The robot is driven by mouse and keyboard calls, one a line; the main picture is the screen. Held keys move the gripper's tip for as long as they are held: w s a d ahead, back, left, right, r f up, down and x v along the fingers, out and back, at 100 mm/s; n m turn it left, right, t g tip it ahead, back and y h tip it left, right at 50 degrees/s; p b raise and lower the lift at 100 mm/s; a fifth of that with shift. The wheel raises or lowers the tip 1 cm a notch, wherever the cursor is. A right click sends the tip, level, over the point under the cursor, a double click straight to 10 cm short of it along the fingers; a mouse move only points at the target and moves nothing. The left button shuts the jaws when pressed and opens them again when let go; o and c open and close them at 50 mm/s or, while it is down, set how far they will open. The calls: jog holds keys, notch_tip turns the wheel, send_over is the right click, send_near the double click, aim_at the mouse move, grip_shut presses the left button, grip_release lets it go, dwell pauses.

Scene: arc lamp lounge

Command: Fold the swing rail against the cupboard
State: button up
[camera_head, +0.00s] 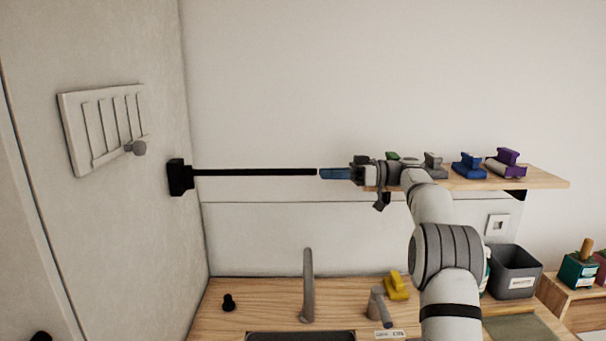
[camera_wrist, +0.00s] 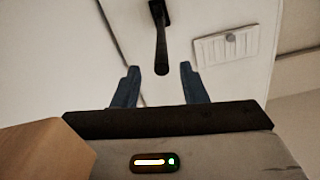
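The swing rail (camera_head: 255,172) is a thin black bar. It sticks out level to the right from a black bracket (camera_head: 180,177) on the pale side of the tall cupboard (camera_head: 120,230). My gripper (camera_head: 326,173), with blue fingers, is at the rail's free end, in line with it. In the wrist view the rail (camera_wrist: 161,45) points toward me, its end showing between the two spread fingertips (camera_wrist: 160,72).
A wooden shelf (camera_head: 545,180) with several coloured objects is right beside and behind my gripper. A slotted panel (camera_head: 105,128) with a grey knob (camera_head: 136,148) is on the cupboard side. Below are a tap (camera_head: 308,285), a yellow object (camera_head: 397,286) and a grey bin (camera_head: 515,272).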

aim_at(303, 173)
jog(key=a, duration=0.3)
jog(key=a+p, duration=0.1)
jog(key=a, duration=0.3)
jog(key=shift+a+r+p, duration=0.2)
jog(key=shift+a+p, duration=0.05)
jog(key=shift+p, duration=0.05)
jog(key=shift+c, duration=0.6)
grip_shut()
jog(key=shift+d, duration=0.2)
jog(key=shift+a, duration=0.1)
